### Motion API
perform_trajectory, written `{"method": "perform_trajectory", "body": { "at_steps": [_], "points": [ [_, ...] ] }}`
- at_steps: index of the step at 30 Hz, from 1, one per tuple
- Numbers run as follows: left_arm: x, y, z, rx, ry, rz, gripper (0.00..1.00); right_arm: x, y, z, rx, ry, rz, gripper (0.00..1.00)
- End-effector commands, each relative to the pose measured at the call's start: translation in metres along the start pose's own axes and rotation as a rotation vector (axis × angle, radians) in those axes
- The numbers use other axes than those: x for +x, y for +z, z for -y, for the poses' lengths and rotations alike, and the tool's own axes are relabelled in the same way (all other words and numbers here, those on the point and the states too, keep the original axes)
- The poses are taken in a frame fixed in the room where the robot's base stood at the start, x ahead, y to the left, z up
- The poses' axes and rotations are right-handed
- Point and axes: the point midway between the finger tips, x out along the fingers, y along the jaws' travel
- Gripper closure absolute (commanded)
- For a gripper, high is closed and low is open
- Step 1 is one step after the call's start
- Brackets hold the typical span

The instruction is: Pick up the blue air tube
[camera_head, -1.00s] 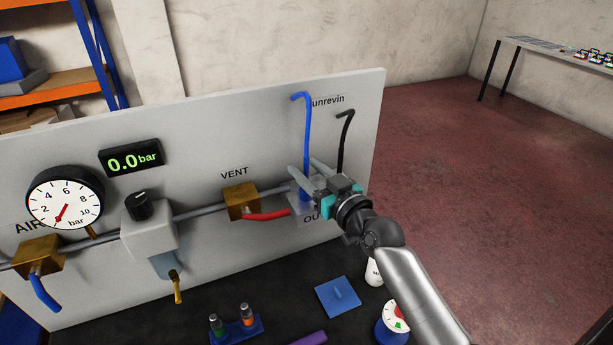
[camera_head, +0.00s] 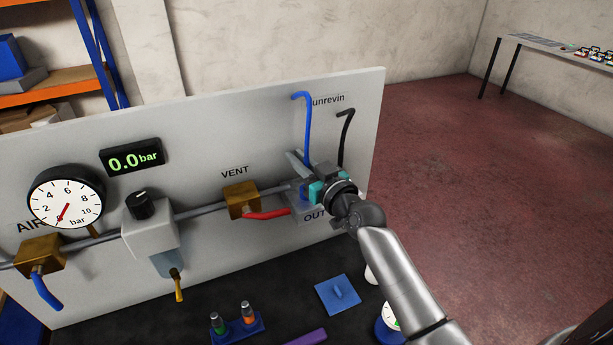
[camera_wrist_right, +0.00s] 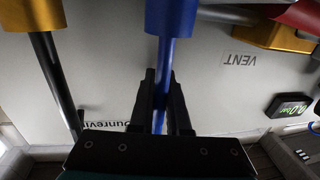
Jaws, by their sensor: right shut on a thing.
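The blue air tube (camera_head: 307,125) hangs upright on the grey panel, its top bent to the left. My right gripper (camera_head: 300,172) is at the lower part of the tube, in front of the panel. In the right wrist view the blue tube (camera_wrist_right: 163,75) passes between the two black fingers (camera_wrist_right: 161,100), which are shut on it, and a blue fitting (camera_wrist_right: 172,16) sits at its end. My left gripper is not in view.
A black tube (camera_head: 343,138) hangs close to the right of the blue one. The red-handled VENT valve (camera_head: 242,201) is to the left. A blue plate (camera_head: 338,295) and a small rack (camera_head: 237,330) lie on the dark table below.

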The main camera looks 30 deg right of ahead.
Motion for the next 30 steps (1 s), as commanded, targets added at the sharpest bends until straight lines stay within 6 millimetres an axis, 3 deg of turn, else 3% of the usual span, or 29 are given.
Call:
{"method": "perform_trajectory", "body": {
  "at_steps": [20, 26, 30],
  "points": [
    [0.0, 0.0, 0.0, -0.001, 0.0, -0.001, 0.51, 0.0, -0.001, 0.0, 0.0, 0.0, -0.001, 1.0],
    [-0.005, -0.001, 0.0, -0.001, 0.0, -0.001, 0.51, 0.0, -0.015, 0.0, 0.0, 0.0, -0.005, 1.0],
    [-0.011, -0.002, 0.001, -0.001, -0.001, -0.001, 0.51, 0.0, -0.037, 0.0, 0.0, 0.001, -0.006, 1.0]
  ]
}}
